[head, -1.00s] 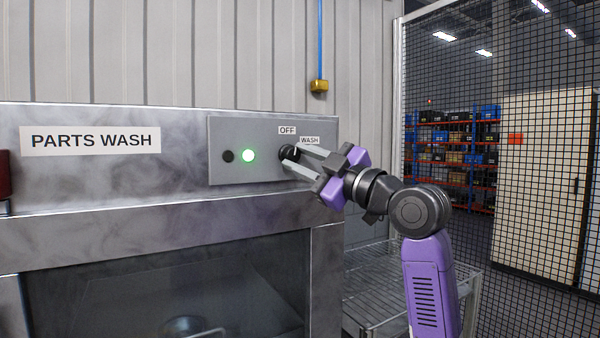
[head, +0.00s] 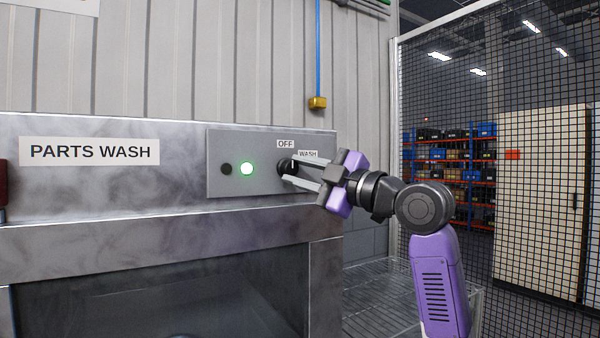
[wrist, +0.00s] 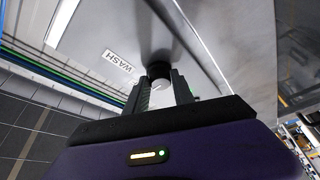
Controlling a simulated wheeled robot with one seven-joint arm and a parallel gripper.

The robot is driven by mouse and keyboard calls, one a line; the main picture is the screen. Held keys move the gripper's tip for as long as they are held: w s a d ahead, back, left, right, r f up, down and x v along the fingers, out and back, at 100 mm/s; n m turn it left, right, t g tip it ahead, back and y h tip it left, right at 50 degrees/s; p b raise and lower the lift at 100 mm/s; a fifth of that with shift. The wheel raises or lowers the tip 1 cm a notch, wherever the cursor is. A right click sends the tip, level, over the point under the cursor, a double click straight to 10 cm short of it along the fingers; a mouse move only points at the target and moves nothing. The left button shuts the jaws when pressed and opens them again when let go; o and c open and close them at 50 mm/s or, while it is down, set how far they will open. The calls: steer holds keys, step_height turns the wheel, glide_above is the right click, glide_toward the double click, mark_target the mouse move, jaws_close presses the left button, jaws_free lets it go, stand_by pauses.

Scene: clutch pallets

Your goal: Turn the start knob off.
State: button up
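The start knob (head: 286,167) is a dark round knob on the grey control panel (head: 225,187), under the OFF label (head: 286,144) and left of the WASH label (head: 308,154). My gripper (head: 289,170) reaches it from the right, with its two grey fingers apart, one above and one below the knob. In the wrist view the knob (wrist: 160,71) sits at the fingertips, between the fingers. I cannot tell whether they touch it. The knob's pointer direction is too small to read.
A dark round button or lamp (head: 226,169) sits left of the green lamp. The parts washer (head: 60,185) fills the left. A wire rack (head: 375,290) stands below my arm, and a mesh fence (head: 470,110) is at the right.

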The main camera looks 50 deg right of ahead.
steer(key=o, duration=0.4)
steer(key=b+v, duration=0.1)
steer(key=v, duration=0.6)
steer(key=shift+s+f+b, duration=0.1)
steer(key=shift+s+b, duration=0.2)
steer(key=shift+s, duration=0.1)
